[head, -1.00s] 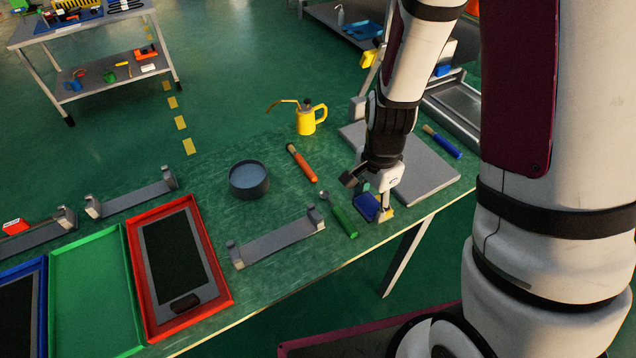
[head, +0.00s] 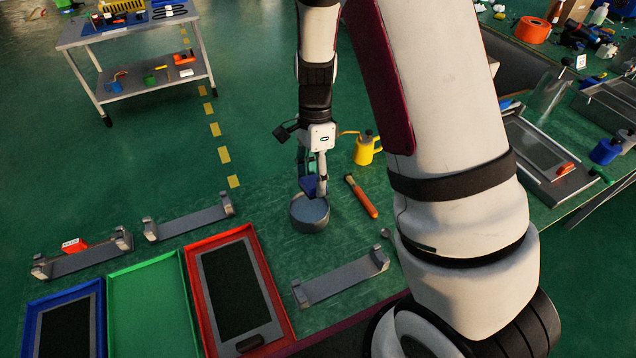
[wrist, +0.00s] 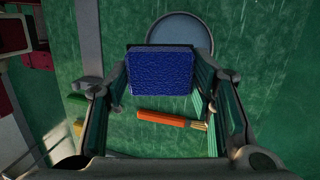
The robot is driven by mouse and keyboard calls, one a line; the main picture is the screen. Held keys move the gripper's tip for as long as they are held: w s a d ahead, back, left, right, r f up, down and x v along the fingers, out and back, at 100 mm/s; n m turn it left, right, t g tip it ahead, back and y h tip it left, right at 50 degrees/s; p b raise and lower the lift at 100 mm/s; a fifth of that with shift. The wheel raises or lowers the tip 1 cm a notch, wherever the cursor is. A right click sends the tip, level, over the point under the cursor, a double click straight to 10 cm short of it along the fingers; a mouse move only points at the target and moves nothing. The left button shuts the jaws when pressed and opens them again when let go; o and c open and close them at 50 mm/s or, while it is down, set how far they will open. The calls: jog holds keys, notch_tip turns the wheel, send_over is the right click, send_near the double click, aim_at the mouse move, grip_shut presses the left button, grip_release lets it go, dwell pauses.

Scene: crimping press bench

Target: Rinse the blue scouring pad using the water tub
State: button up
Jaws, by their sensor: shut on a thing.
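The blue scouring pad (wrist: 160,72) is clamped between the fingers of my gripper (wrist: 160,88) in the wrist view. In the head view the pad (head: 308,186) hangs from my gripper (head: 313,178) at the round grey water tub (head: 310,218), over its far part. The tub holds bluish-grey water. The wrist view shows the tub's round rim (wrist: 182,20) partly hidden behind the pad. I cannot tell whether the pad touches the water.
An orange-handled brush (head: 362,197) lies right of the tub, and a yellow oil can (head: 367,150) stands behind it. A grey bracket rack (head: 340,277) is in front. Red (head: 281,310), green and blue trays sit front left.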

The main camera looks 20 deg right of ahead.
jog(key=shift+w+a+r, duration=0.1)
jog(key=shift+w+a, duration=0.3)
jog(key=shift+a, duration=0.05)
jog(key=shift+f+b, duration=0.3)
jog(key=shift+f, duration=0.05)
notch_tip(320, 180, down, 4)
jog(key=b, duration=0.2)
jog(key=shift+w+r+b, duration=0.1)
jog(key=shift+r+b, duration=0.05)
jog(key=shift+b, duration=0.15)
jog(key=shift+d+b+x, duration=0.2)
jog(key=shift+b+x, duration=0.5)
jog(key=shift+x, duration=0.85)
jog(key=shift+c, duration=0.4)
jog(key=shift+w+f, duration=0.15)
jog(key=shift+f, duration=0.25)
jog(key=shift+c, duration=1.1)
jog(key=shift+w+d, duration=0.1)
jog(key=shift+w, duration=0.05)
jog(key=shift+c, duration=1.2)
